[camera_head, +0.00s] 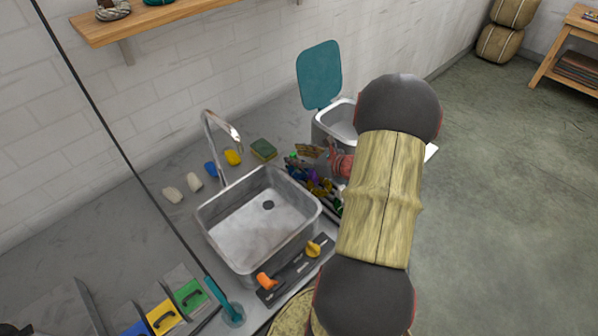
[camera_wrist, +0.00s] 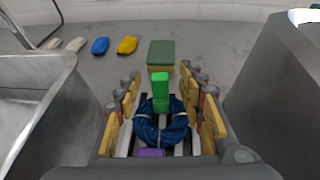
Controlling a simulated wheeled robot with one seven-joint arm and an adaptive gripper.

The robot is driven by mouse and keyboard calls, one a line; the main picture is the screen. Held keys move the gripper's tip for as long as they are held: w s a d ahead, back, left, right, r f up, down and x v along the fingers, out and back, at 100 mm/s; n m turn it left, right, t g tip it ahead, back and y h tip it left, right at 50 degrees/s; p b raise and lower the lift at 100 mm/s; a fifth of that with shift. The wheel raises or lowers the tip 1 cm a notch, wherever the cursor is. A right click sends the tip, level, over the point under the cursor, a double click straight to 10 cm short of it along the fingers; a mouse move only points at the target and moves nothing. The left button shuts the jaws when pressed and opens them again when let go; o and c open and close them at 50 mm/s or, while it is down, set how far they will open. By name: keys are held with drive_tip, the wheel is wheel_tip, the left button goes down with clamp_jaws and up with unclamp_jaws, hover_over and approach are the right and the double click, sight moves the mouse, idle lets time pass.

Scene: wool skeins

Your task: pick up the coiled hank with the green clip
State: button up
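The coiled hank (camera_wrist: 148,131) is dark blue and has an upright bright green clip (camera_wrist: 160,92). In the wrist view it sits between the two fingers of my gripper (camera_wrist: 164,100). The fingers are spread, with yellowish pads on both sides of the hank, and narrow gaps seem to show beside it. Whether a pad touches it is unclear. In the head view my gripper (camera_head: 327,160) is over a cluster of colourful items (camera_head: 315,183) beside the sink. My arm hides part of that cluster, and I cannot single out the hank there.
A purple clip (camera_wrist: 151,153) lies just nearer than the hank. A green sponge (camera_wrist: 161,55) is behind it. The steel sink (camera_head: 225,222) is left of the cluster, and an open bin (camera_head: 340,121) with a teal lid (camera_head: 319,74) stands behind. Yellow (camera_head: 232,157) and blue (camera_head: 210,169) pieces lie by the tap.

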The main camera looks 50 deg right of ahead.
drive_tip(key=shift+w, duration=0.25)
drive_tip(key=shift+c, duration=1.1)
drive_tip(key=c, duration=0.8)
